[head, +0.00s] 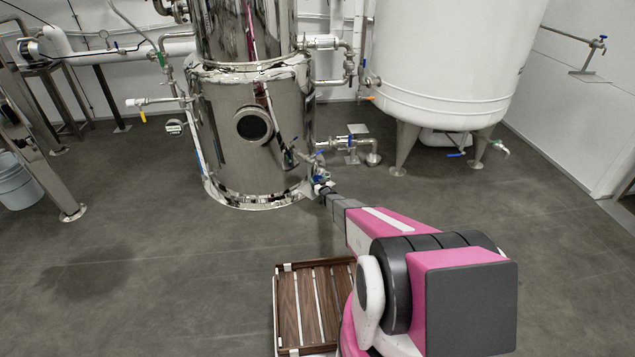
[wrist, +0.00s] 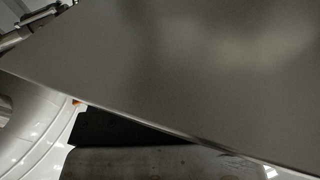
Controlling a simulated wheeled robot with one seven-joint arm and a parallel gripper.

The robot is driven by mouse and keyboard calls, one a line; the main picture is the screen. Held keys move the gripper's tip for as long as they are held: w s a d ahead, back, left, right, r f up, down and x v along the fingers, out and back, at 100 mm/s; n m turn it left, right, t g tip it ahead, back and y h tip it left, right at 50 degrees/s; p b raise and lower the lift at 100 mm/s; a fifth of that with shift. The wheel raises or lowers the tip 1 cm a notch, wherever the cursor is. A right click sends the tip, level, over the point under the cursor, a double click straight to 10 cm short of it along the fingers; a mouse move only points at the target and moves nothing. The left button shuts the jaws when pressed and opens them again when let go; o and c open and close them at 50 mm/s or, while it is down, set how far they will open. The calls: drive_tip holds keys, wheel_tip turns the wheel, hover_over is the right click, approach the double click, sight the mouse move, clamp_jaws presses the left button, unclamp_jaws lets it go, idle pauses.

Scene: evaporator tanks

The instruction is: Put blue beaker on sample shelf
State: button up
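My gripper (head: 325,188) is at the far end of my outstretched arm, low in front of the polished steel tank in the head view. It is small there and its fingers cannot be made out. A small blue patch (head: 320,179) shows right by it; I cannot tell whether this is the blue beaker or a valve handle on the tank. In the wrist view a large plain grey surface fills most of the picture, and no beaker is clear there. I cannot identify a sample shelf in either view.
The steel tank (head: 235,160) stands close ahead, with pipes and valves (head: 350,145) at its right. A white tank (head: 445,60) on legs is at back right. A slatted wooden rack (head: 292,310) is beside my arm. A bucket (head: 15,182) stands left. Grey floor is clear at left.

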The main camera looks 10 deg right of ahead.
drive_tip(key=shift+r, duration=0.1)
drive_tip(key=shift+s, duration=0.15)
drive_tip(key=v, duration=1.2)
drive_tip(key=s+d+r+m+g+h, duration=0.1)
drive_tip(key=s+r+m+g+h, duration=0.2)
drive_tip(key=s+r, duration=0.55)
drive_tip(key=s+d+r+g+h, duration=0.1)
drive_tip(key=s+r+g+h, duration=0.4)
drive_tip(key=r, duration=0.7)
drive_tip(key=s+a+r+g+y, duration=0.1)
drive_tip(key=s+r+g, duration=0.2)
drive_tip(key=s+r, duration=0.3)
drive_tip(key=s+a+r+g+y, duration=0.1)
drive_tip(key=s+r, duration=0.5)
drive_tip(key=s, duration=0.9)
drive_tip(key=s+a+r+g+y, duration=0.1)
drive_tip(key=s+a+r+g, duration=0.2)
drive_tip(key=s, duration=0.8)
wheel_tip(320, 180, up, 3)
drive_tip(key=shift+a+r+g, duration=0.1)
drive_tip(key=shift+a+g, duration=0.05)
drive_tip(key=shift+g, duration=1.05)
